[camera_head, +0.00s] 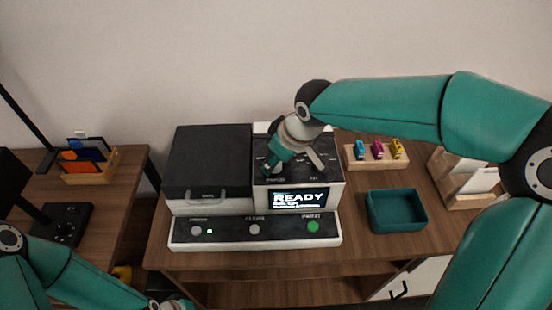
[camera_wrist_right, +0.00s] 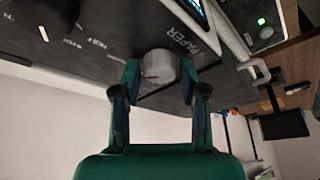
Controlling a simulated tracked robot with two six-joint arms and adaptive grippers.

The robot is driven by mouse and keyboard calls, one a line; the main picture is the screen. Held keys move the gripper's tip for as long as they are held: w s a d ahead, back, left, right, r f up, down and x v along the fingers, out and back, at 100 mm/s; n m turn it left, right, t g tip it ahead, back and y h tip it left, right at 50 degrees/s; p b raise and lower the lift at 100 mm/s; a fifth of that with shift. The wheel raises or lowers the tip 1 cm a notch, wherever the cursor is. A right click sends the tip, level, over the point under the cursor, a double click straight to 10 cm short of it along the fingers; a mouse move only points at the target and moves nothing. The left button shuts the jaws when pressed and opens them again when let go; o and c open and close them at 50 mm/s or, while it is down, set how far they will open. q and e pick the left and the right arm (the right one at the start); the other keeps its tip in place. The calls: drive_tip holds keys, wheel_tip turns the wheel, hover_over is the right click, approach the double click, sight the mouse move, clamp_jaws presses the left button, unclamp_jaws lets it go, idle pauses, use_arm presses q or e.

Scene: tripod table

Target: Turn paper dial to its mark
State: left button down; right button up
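The paper dial (camera_wrist_right: 159,67) is a short light-grey knob with a thin dark red line, on the printer's dark panel beside the word PAPER. My right gripper (camera_wrist_right: 160,76) has one finger on each side of the dial in the wrist view, with a thin gap visible at the right finger. In the head view my right gripper (camera_head: 293,160) reaches down over the panel and hides the dial. The printer (camera_head: 210,160) is black and white, with a screen (camera_head: 297,200) reading READY. My left gripper (camera_head: 176,304) is partly cut off at the bottom edge.
A wooden rack (camera_head: 376,163) with small coloured cartridges and an empty teal tray (camera_head: 397,212) stand right of the printer. A wooden holder with papers (camera_head: 468,178) is farther right. A sorter (camera_head: 90,178) and lamp base (camera_head: 62,224) stand on the left table.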

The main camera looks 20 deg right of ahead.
clamp_jaws()
drive_tip(key=shift+r+n, duration=0.1)
drive_tip(key=shift+n, duration=0.2)
drive_tip(key=n+y+p, duration=0.1)
drive_tip(key=n, duration=0.2)
drive_tip(key=shift+w+d+g, duration=0.1)
drive_tip(key=shift+g, duration=0.3)
drive_tip(key=n, duration=0.2)
drive_tip(key=n+g+y, duration=0.1)
drive_tip(key=n, duration=0.2)
drive_tip(key=shift+w+g, duration=0.1)
drive_tip(key=shift+g, duration=0.2)
drive_tip(key=shift+o, duration=2.2)
unclamp_jaws()
